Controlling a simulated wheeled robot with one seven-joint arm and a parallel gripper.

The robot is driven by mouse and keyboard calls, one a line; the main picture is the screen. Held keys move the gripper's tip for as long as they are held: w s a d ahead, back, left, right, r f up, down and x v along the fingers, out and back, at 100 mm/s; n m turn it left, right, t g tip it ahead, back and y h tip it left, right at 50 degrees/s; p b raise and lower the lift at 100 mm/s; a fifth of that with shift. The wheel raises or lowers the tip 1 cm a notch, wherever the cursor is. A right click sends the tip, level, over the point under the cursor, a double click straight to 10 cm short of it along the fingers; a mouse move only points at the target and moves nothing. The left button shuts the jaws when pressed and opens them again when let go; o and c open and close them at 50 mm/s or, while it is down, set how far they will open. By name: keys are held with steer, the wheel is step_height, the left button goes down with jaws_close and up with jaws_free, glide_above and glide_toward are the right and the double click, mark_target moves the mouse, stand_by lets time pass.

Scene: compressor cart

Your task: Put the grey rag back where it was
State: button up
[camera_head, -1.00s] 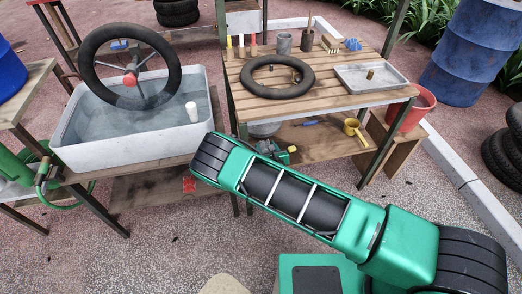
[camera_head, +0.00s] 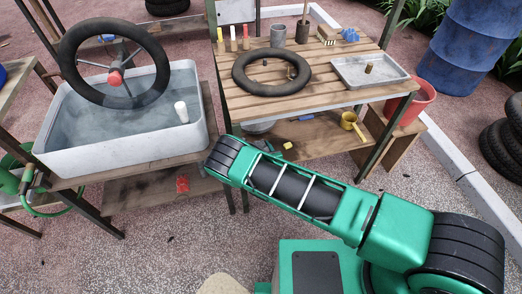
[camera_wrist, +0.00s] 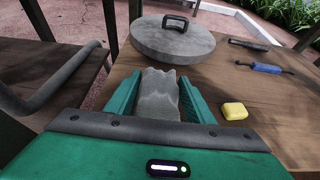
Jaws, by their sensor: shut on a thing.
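The grey rag (camera_wrist: 158,92) is between the two green fingers of my gripper (camera_wrist: 158,95) in the wrist view. The fingers are shut on it and it stands up crumpled between them. The gripper is over the wooden lower shelf (camera_wrist: 275,115) of the workbench, in front of a round grey lid with a black handle (camera_wrist: 172,40). I cannot tell whether the rag touches the shelf. In the head view my arm hides the rag and the gripper.
A yellow block (camera_wrist: 234,111) lies close to the right finger. A blue-handled tool (camera_wrist: 266,68) and a dark tool (camera_wrist: 248,45) lie farther right. A yellow scoop (camera_head: 352,124) is on the shelf. A water tub (camera_head: 120,150) with a wheel stands left.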

steer(key=shift+f, duration=1)
steer(key=o, duration=1.1)
steer(key=shift+f, duration=0.1)
steer(key=shift+c, duration=0.2)
steer(key=v, duration=1.2)
